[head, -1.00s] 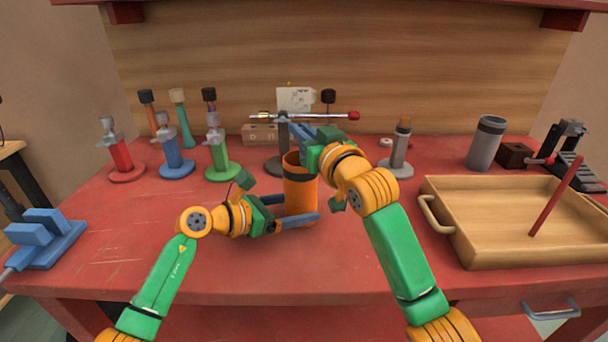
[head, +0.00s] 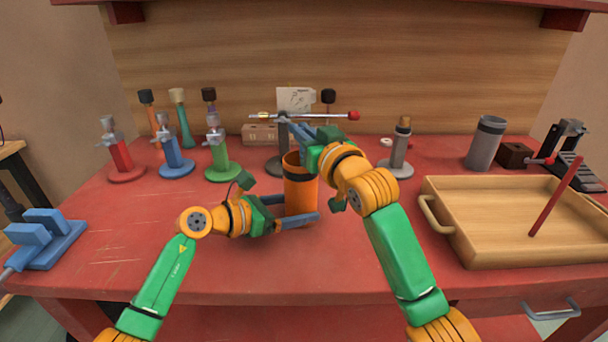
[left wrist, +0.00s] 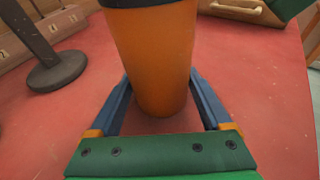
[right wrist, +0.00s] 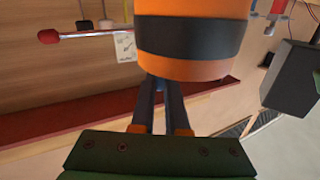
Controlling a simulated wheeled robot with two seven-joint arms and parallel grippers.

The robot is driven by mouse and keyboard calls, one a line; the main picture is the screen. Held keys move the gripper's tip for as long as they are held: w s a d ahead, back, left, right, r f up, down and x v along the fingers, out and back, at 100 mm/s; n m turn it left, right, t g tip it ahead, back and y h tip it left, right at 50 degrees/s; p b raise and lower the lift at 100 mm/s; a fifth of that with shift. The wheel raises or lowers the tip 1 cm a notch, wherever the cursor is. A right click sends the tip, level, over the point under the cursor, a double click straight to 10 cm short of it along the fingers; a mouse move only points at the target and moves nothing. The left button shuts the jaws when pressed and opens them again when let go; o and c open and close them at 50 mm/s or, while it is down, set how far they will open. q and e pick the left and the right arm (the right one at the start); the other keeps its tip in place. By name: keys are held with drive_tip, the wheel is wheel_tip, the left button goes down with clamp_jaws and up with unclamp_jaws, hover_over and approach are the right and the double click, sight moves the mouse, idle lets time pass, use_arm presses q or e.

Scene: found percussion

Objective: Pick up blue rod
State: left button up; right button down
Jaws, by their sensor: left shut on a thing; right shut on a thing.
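An orange cup (head: 300,195) with a black band near its rim stands upright at the middle of the table. My left gripper (head: 301,220) has a finger on each side of its lower body and is shut on it; the left wrist view shows the cup (left wrist: 155,60) between the fingers. My right gripper (head: 297,131) is above the cup's rim, its fingers close together. In the right wrist view the cup's banded top (right wrist: 190,40) covers its fingertips. The thing in that grip is hidden. I cannot make out a blue rod in any view.
A dark stand (head: 283,160) with a red-tipped bar (head: 325,116) is just behind the cup. Red, blue and green stands (head: 218,160) are at left. A wooden tray (head: 440,245) with a red rod (head: 555,200) is at right.

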drive_tip(key=shift+r, duration=0.1)
idle(0.3)
wheel_tip(320, 180, up, 18)
use_arm(q)
drive_tip(key=o, duration=0.8)
